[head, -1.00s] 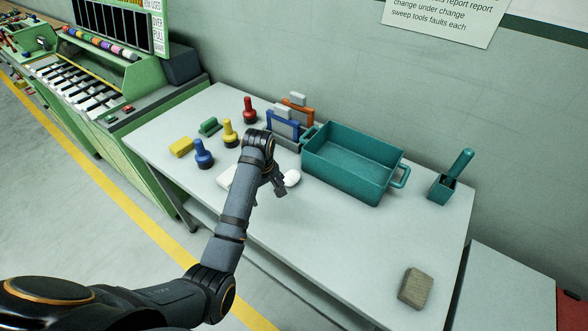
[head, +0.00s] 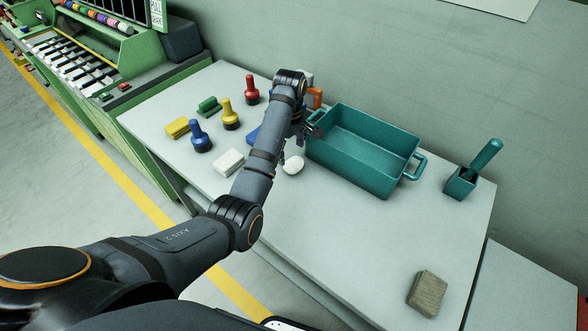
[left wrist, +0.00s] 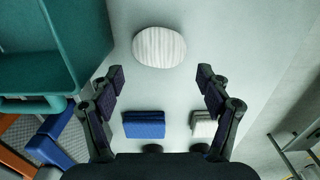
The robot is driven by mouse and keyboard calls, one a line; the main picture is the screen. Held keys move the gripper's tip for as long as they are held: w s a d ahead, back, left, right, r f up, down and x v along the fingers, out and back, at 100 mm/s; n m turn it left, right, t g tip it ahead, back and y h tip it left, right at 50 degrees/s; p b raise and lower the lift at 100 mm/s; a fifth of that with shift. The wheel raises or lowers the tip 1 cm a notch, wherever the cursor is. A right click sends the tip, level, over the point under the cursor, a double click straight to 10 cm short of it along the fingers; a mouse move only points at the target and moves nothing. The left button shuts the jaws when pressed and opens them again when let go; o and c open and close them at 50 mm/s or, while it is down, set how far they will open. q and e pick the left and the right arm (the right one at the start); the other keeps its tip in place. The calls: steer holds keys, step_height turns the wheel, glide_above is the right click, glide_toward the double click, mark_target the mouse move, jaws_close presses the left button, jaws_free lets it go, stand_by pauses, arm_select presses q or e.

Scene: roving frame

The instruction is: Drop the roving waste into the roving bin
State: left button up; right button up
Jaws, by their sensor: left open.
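The roving waste, a white ribbed oval lump (head: 293,164), lies on the grey table just left of the teal roving bin (head: 375,180). In the left wrist view the waste (left wrist: 159,47) lies beyond my fingertips and between their lines, apart from them. The bin wall (left wrist: 92,50) fills the upper left there. My left gripper (left wrist: 160,80) is open with nothing between its fingers. In the head view it (head: 308,130) is partly hidden behind my arm, above the table by the bin's left end. The bin's visible inside looks empty. My right gripper is not seen.
Red (head: 251,90), yellow (head: 229,115) and blue (head: 200,137) handled pieces stand at the left. A white block (head: 228,161) and blue block (left wrist: 144,124) lie near my arm. A teal holder (head: 462,184) and grey-brown block (head: 427,293) are at right. The front middle is clear.

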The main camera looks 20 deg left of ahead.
mark_target(294, 161)
arm_select(q)
steer(key=f, duration=0.2)
steer(key=d+f+p, duration=0.1)
steer(key=f, duration=0.1)
steer(key=shift+s+f, duration=0.2)
steer(key=shift+f, duration=0.25)
steer(key=c, duration=0.7)
steer(key=shift+r, duration=0.1)
steer(key=r, duration=0.4)
steer(key=shift+s+a, duration=0.1)
steer(key=shift+a, duration=0.3)
steer(key=s+a+r+p, duration=0.2)
steer(key=a+r+p, duration=0.1)
steer(key=s+a+r+p, duration=0.2)
steer(key=a+r+p, duration=0.1)
steer(key=a+p, duration=0.1)
steer(key=s+a+r+p, duration=0.3)
steer(key=a, duration=0.1)
steer(key=shift+a+p, duration=0.15)
steer(key=shift+p, duration=0.2)
